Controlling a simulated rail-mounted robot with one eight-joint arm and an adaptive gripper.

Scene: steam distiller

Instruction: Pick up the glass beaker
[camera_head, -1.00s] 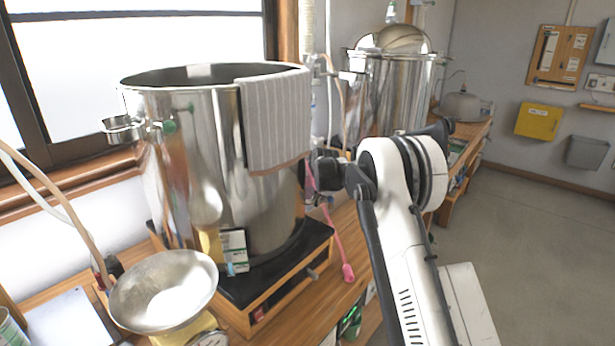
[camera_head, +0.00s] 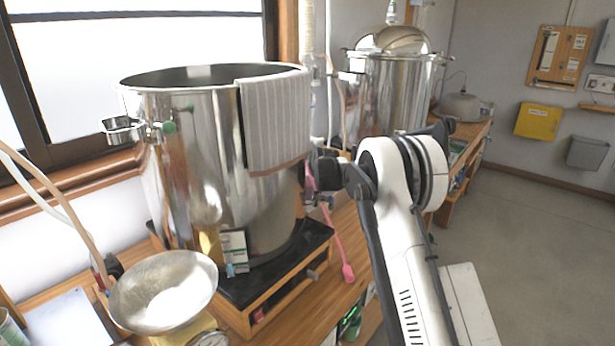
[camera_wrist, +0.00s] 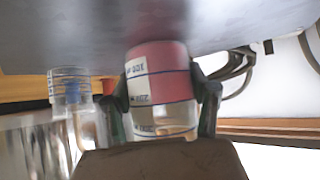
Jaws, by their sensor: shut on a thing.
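The glass beaker (camera_wrist: 163,118) shows in the wrist view as a small clear cylinder with dark printed lines, a white label and a pink-red part toward the top of the picture. Its print looks upside down there. My gripper (camera_wrist: 161,82) has one dark finger on each side of the beaker and is shut on it. In the head view my gripper (camera_head: 322,168) is a dark shape beside the right side of the big steel pot, partly hidden by my arm. The beaker cannot be made out in the head view.
A large steel pot (camera_head: 205,150) with a striped cloth (camera_head: 277,120) stands close left of my gripper. A second steel vessel (camera_head: 385,95) stands behind. A pink long-handled tool (camera_head: 336,245) is below. The wrist view shows another clear glass vessel (camera_wrist: 72,98) at left.

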